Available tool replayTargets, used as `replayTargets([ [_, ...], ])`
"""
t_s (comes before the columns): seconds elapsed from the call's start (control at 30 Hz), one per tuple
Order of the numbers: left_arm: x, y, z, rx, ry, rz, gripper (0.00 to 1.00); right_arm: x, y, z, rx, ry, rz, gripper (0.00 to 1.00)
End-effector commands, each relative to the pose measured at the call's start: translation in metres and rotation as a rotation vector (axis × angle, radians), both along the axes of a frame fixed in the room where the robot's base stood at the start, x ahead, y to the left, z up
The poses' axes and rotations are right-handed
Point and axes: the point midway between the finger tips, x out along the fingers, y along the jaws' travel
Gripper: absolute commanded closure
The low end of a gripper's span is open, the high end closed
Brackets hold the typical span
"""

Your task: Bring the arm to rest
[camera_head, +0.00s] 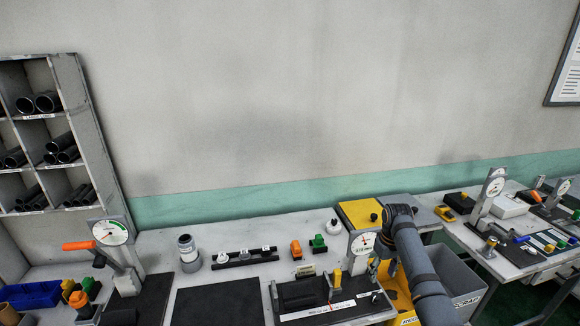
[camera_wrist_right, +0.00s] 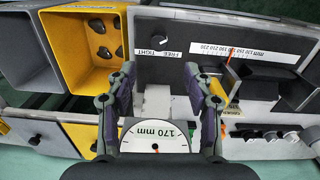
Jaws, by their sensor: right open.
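My right arm (camera_head: 418,265) comes in from the lower right, in front of the bins. Its gripper (camera_wrist_right: 160,68) is open in the right wrist view, with its two fingers apart and nothing held between them. A round dial marked 170 mm (camera_wrist_right: 155,138) shows just below the fingers; in the head view the white dial (camera_head: 362,243) stands on a grey post close to the arm. A black knob (camera_wrist_right: 159,39) sits beyond the fingertips, near the FREE and TIGHT labels. In the head view the gripper is mostly hidden. My left gripper does not show.
The black fixture (camera_head: 308,293) has a white scale (camera_wrist_right: 235,50). Yellow bin (camera_wrist_right: 98,40) and grey bin (camera_head: 460,285) stand beside the bench. A black mat (camera_head: 218,299), grey canister (camera_head: 188,252) and orange-handled gauge stand (camera_head: 110,233) lie left. A tube rack (camera_head: 95,140) stands far left.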

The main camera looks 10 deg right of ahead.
Motion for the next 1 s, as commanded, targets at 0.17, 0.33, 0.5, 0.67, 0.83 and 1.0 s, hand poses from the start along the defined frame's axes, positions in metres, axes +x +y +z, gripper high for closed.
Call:
replayTargets([
  [0.17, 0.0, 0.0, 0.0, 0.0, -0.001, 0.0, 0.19, -0.057, 0.034, -0.058, -0.062, -0.051, 0.03, 0.48],
  [0.33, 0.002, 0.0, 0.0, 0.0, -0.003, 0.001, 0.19, -0.135, 0.073, -0.083, -0.086, -0.142, 0.035, 0.48],
  [0.5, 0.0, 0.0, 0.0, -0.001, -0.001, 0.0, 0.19, -0.19, 0.096, -0.078, -0.081, -0.204, 0.019, 0.48],
  [0.67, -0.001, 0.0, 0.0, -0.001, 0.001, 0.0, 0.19, -0.228, 0.109, -0.065, -0.071, -0.247, 0.0, 0.48],
  [0.83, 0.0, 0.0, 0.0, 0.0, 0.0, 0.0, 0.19, -0.259, 0.118, -0.047, -0.06, -0.283, -0.024, 0.48],
  [1.0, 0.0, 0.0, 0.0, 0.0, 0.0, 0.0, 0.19, -0.285, 0.123, -0.028, -0.052, -0.313, -0.049, 0.48],
])
